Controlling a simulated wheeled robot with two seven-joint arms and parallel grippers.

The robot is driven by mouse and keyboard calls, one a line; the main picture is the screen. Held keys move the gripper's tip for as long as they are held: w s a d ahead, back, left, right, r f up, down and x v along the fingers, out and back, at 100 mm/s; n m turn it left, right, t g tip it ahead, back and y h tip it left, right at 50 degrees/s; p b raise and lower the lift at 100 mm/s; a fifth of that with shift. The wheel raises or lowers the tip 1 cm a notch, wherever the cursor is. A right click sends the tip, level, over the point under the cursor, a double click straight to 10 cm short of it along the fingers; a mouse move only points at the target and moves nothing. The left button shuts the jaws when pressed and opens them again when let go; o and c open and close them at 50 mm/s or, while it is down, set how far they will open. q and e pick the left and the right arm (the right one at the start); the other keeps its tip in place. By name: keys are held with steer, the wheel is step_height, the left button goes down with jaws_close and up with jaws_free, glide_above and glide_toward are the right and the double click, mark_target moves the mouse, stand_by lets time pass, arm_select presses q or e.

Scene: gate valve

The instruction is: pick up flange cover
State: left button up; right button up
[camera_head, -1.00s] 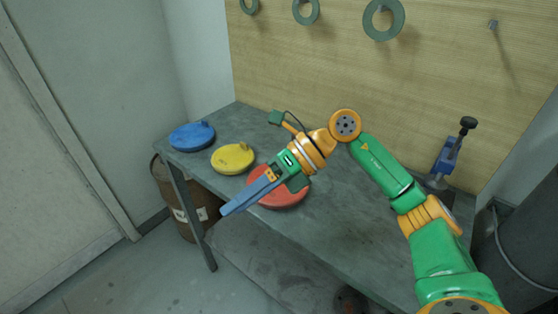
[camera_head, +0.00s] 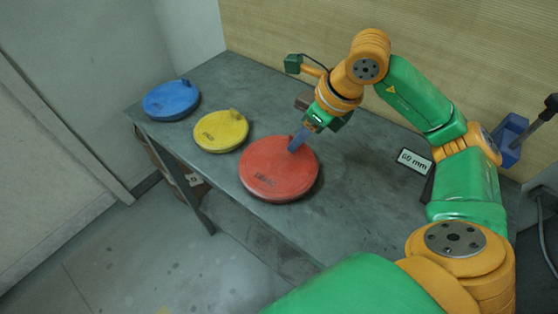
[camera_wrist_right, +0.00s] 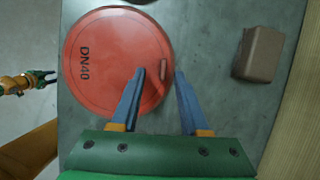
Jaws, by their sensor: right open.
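Three round flange covers lie on the grey bench: blue (camera_head: 170,100), yellow (camera_head: 220,132) and red (camera_head: 270,172), each with a small raised grip. My right gripper (camera_head: 297,142) is over the far right part of the red cover, pointing down. In the right wrist view my right gripper (camera_wrist_right: 160,72) is open, and the raised grip (camera_wrist_right: 163,69) of the red cover, marked DN40, shows between its fingertips. Contact cannot be told. A small gripper at the left edge of the wrist view (camera_wrist_right: 42,78) looks like my left one; its jaws are too small to judge.
A brown block (camera_wrist_right: 258,54) lies right of the red cover in the wrist view. A 60 mm label (camera_head: 414,161) and a blue vise (camera_head: 512,140) are on the bench's right side. Bare bench (camera_head: 350,195) lies right of the red cover.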

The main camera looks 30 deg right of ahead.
steer(key=shift+w+d+f, duration=0.1)
steer(key=shift+w+f, duration=0.2)
steer(key=shift+f, duration=0.1)
jaws_close()
steer(key=shift+r, duration=0.15)
